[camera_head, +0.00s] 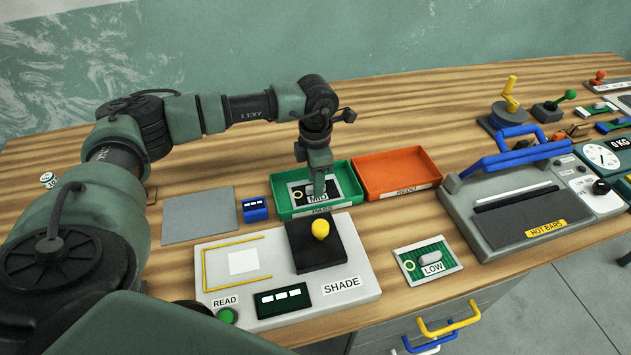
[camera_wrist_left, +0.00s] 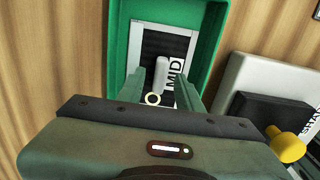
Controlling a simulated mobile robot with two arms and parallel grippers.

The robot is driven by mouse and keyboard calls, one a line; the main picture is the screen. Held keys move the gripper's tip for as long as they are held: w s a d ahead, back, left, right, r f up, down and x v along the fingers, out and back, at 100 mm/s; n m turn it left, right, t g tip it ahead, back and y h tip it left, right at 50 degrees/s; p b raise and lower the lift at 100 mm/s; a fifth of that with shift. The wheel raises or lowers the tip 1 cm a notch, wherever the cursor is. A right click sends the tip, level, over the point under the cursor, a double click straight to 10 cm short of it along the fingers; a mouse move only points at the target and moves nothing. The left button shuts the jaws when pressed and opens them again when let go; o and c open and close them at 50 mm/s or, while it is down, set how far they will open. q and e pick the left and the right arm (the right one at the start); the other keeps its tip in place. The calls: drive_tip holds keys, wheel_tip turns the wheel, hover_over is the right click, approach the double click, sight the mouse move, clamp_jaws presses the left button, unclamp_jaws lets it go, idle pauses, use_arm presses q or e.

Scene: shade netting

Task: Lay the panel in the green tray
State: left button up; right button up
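The green tray (camera_head: 357,188), labelled PASS, stands mid-table. A framed dark panel marked MID (camera_head: 298,193) lies inside it and looks flat on the tray floor. The left wrist view shows the panel (camera_wrist_left: 152,45) with a pale upright grip and a cream ring, within the green tray walls (camera_wrist_left: 214,48). My left gripper (camera_head: 318,190) points down into the tray over the panel. In the wrist view my left gripper's fingers (camera_wrist_left: 163,88) stand apart on either side of the pale grip, with gaps visible. My right gripper is not in view.
A red tray (camera_head: 408,190) adjoins on the right. A grey SHADE reader (camera_head: 355,284) with a yellow-knobbed black block stands in front. A second panel marked LOW (camera_head: 410,274) lies front right, beside the hot bars machine (camera_head: 480,240). A grey mat (camera_head: 198,215) lies left.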

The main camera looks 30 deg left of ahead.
use_arm(q)
wheel_tip(320, 180, up, 11)
drive_tip(key=b, duration=0.2)
drive_tip(key=shift+r, duration=0.2)
idle(0.4)
